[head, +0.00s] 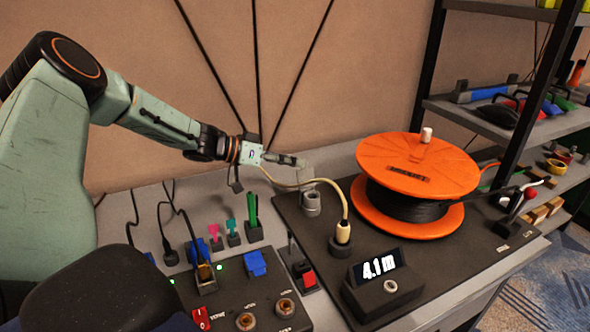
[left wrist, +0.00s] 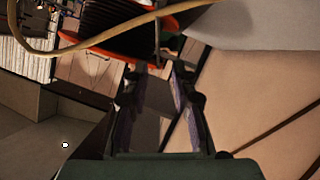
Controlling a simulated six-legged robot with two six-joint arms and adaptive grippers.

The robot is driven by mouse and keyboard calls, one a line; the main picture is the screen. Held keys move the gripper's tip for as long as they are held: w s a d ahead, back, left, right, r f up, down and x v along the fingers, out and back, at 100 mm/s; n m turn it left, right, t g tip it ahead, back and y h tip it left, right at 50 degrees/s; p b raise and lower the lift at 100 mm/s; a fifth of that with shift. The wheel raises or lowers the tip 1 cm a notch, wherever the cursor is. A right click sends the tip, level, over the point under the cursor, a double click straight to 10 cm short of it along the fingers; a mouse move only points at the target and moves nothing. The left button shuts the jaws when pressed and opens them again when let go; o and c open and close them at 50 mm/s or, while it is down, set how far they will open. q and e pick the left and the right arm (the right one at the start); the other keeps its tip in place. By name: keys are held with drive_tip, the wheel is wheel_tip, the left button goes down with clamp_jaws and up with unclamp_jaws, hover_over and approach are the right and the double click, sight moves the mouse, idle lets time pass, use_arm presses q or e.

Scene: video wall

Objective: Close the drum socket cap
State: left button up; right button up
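The orange cable drum (head: 415,170), wound with black cable, stands on a dark board at the right. A grey round socket (head: 311,204) is left of it, with what looks like its cap (head: 307,180) raised upright behind it. My left gripper (head: 303,162) is just above this raised piece; I cannot tell whether they touch. In the left wrist view my left gripper (left wrist: 160,85) has its fingers apart with nothing visible between them. A cream plug (head: 343,232) stands upright in a dark socket, its cable looping left under the gripper. My right gripper is not in view.
A display box (head: 380,288) reading "4.1 m" stands in front of the plug. A control panel (head: 240,295) with knobs and blue connectors is at front left. A green upright piece (head: 252,212) stands behind it. A shelf rack (head: 500,120) is at the right.

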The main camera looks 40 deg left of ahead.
use_arm(q)
drive_tip(key=shift+b+x, duration=0.4)
drive_tip(key=shift+x, duration=0.6)
drive_tip(key=shift+s+a+r, duration=0.1)
drive_tip(key=shift+s+r, duration=0.05)
drive_tip(key=shift+c, duration=1.8)
clamp_jaws()
